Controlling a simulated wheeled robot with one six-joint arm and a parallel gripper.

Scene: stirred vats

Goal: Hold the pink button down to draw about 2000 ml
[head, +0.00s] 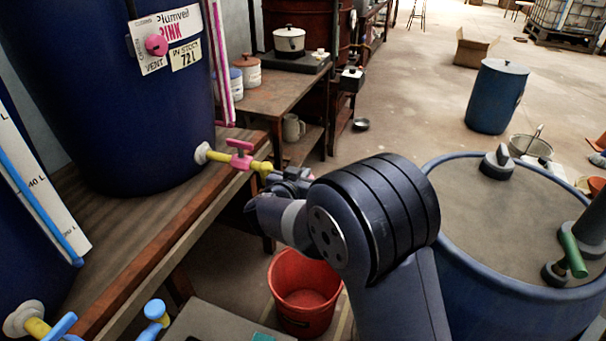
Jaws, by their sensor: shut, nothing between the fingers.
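A round pink button or knob (156,44) sits on the white label of a tall dark blue vat (150,110), above the word VENT. The label reads "Plumveil PINK", with "IN STOCK 72 L" beside it. A yellow tap with a pink handle (240,155) sticks out from the vat's lower right side. My gripper (270,180) is shut, just right of and below the tap's outer end. My wrist hides part of it, and I cannot tell whether it touches the tap. It is well apart from the round pink button.
A red bucket (303,290) stands on the floor below the tap. A second vat with a blue-handled yellow tap (50,328) is at lower left. A wooden bench (272,97) with pots is behind; open floor lies beyond.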

